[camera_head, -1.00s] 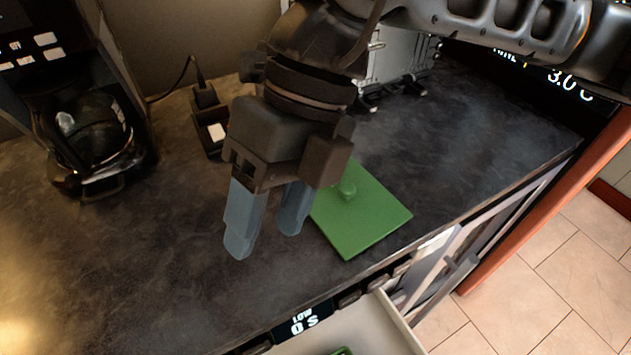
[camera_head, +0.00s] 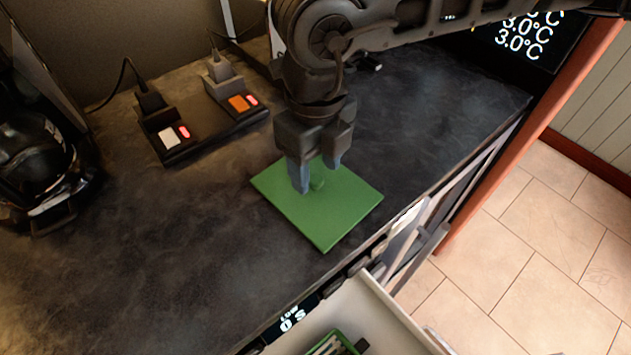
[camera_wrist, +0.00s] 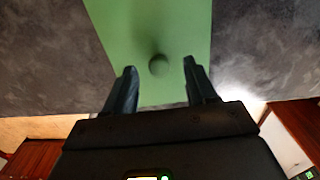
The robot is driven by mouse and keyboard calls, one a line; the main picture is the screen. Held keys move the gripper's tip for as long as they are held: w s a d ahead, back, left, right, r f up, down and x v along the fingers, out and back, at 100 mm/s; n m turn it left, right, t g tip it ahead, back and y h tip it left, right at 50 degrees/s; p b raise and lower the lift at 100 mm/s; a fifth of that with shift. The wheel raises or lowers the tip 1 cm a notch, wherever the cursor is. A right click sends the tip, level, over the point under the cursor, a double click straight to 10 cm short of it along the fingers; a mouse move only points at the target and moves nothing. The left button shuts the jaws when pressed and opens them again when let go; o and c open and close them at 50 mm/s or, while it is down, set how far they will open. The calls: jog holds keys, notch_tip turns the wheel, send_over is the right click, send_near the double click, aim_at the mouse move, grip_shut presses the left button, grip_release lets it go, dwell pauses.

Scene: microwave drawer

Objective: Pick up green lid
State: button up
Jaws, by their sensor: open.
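The green lid (camera_head: 325,223) is a flat square plate with a round knob (camera_head: 318,182) near its middle. It lies on the dark countertop close to the front edge. My gripper (camera_head: 318,178) is over the lid, pointing down, with its blue-grey fingers apart near the knob. In the wrist view the lid (camera_wrist: 180,25) fills the upper middle and the knob (camera_wrist: 158,65) shows between and just beyond the fingertips of my gripper (camera_wrist: 160,72). I cannot tell whether the fingers touch the lid.
An open drawer (camera_head: 390,310) below the front edge holds a green container (camera_head: 335,343). A black power strip (camera_head: 205,120) with plugs lies behind the lid. A coffee maker (camera_head: 40,160) stands at the left. The counter left of the lid is clear.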

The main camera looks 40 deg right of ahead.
jog(key=shift+f, duration=0.75)
jog(key=shift+c, duration=0.3)
grip_shut()
